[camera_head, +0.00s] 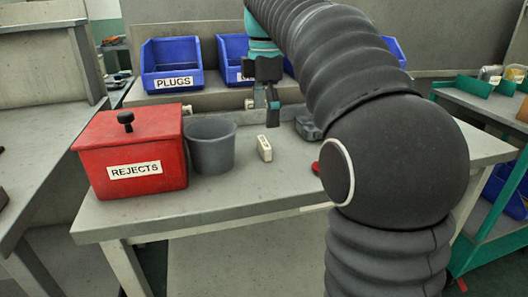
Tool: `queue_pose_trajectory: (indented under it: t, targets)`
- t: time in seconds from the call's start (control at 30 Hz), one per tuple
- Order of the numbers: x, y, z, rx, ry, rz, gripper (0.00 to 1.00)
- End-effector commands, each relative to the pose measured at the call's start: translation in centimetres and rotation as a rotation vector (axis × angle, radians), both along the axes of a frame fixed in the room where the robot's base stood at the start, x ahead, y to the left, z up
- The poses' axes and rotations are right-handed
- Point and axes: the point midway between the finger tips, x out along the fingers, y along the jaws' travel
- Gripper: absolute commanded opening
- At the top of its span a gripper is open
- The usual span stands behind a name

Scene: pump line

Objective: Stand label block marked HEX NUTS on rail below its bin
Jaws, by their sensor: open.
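A small cream block (264,148) stands on the table in front of the bins; marks on it are too small to read, so I cannot tell if it says HEX NUTS. My gripper (271,101) is above and behind it in the picture, open and apart from this block. A blue bin marked PLUGS (171,65) stands at the back left. A second blue bin (233,50) is largely hidden by my gripper and arm, with its label mostly covered. A third blue bin (394,48) shows only at its edge. No bin label reading HEX NUTS is visible.
A red lidded box marked REJECTS (131,155) and a grey tub (210,147) stand left of the block. Small pale pieces lie below the bins, one under PLUGS (187,109). A grey object (308,127) lies right of the block. The table's front (230,195) is clear.

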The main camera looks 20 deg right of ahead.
Motion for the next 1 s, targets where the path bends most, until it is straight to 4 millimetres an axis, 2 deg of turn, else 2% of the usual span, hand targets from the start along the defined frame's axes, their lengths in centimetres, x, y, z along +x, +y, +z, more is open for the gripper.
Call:
queue_pose_trajectory:
  t: [0.1,0.33,0.6,0.93,0.97,1.0]
  targets:
    - [-0.1,-0.1,-1.3,0.000,0.000,-0.002,1.00]
    - [-0.1,-0.2,-2.7,0.000,0.000,-0.005,1.00]
    - [-0.3,-0.1,-6.3,0.000,0.000,-0.005,1.00]
    - [-0.2,-0.1,-6.9,0.000,-0.001,-0.004,1.00]
    - [-0.2,-0.1,-6.9,0.000,-0.001,-0.004,0.97]
    - [-0.2,-0.1,-6.9,0.000,-0.001,-0.004,0.88]
